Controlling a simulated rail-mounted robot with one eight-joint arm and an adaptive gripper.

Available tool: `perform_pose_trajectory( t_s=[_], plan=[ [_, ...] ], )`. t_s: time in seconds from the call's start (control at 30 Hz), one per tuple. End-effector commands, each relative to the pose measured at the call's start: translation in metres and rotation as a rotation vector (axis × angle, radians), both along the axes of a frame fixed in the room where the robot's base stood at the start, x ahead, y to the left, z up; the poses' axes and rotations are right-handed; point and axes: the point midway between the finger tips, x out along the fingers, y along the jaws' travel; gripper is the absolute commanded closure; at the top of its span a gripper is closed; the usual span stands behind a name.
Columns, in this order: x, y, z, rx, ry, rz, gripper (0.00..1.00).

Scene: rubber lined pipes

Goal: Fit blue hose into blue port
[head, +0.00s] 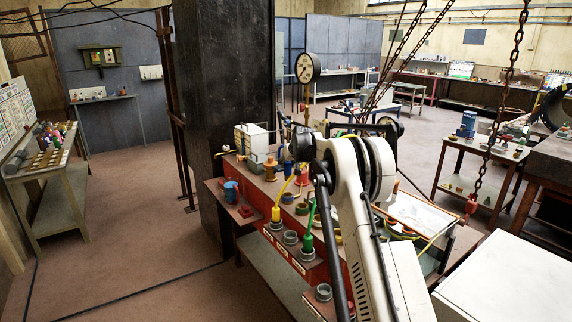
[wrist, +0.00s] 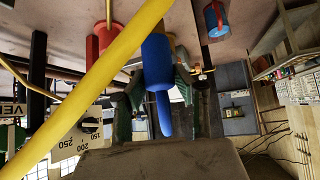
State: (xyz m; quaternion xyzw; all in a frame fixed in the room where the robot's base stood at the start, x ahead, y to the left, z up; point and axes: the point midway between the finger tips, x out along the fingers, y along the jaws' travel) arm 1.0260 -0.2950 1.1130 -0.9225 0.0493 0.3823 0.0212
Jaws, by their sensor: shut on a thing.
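The blue hose end (wrist: 157,62) shows in the wrist view as a thick blue sleeve with a thinner blue length (wrist: 164,115) below it. My gripper (wrist: 159,80) is shut on it, with one dark green finger on each side. In the head view a small blue piece (head: 288,169) shows beside my arm, above the red bench (head: 291,248); my arm hides most of my gripper there.
A yellow hose (wrist: 91,88) crosses close in front of the wrist camera. Yellow (head: 276,213) and green (head: 308,241) hose ends stand upright on the bench. Grey ring ports (head: 290,238) line its front. A blue cup-like cylinder (head: 231,191) stands at its left end.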

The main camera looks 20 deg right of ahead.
Motion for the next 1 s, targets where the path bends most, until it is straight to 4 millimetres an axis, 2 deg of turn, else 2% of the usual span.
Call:
perform_pose_trajectory(
  t_s=[0.37,1.0],
  plan=[
    [0.000,0.000,-0.002,0.000,0.000,0.000,1.00],
    [0.000,0.000,-0.052,-0.001,0.000,-0.001,1.00]
  ],
)
